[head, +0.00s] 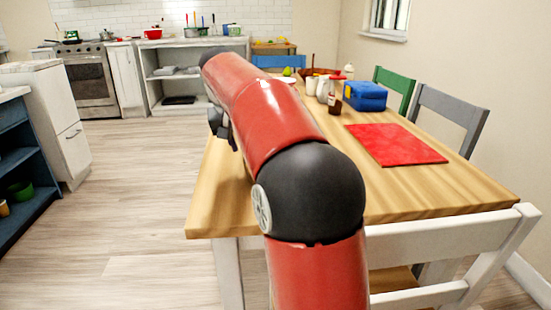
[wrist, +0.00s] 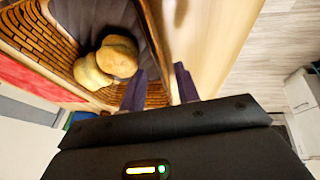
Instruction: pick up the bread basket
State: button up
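The bread basket (wrist: 30,32) shows in the upper left of the wrist view. It is brown and woven, with a dark lining and round bread rolls (wrist: 107,63) inside. My gripper (wrist: 160,87) has its two dark fingers apart, one on each side of the basket's near side wall. The left finger is inside the basket and the right finger is outside it. I see no clear grip on the wall. In the head view my red arm hides the basket, and only a dark part near my gripper shows at the arm's left.
The wooden table (head: 450,188) holds a red mat (head: 395,145), a blue box (head: 365,96), bottles and jars. White (head: 450,240), grey (head: 452,108) and green (head: 395,84) chairs stand around it. The floor (head: 140,190) left of the table is clear.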

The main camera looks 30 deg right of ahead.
jog(key=x, duration=0.3)
jog(key=shift+w+f, duration=0.1)
jog(key=shift+f, duration=0.25)
grip_shut()
jog(key=shift+r, duration=0.1)
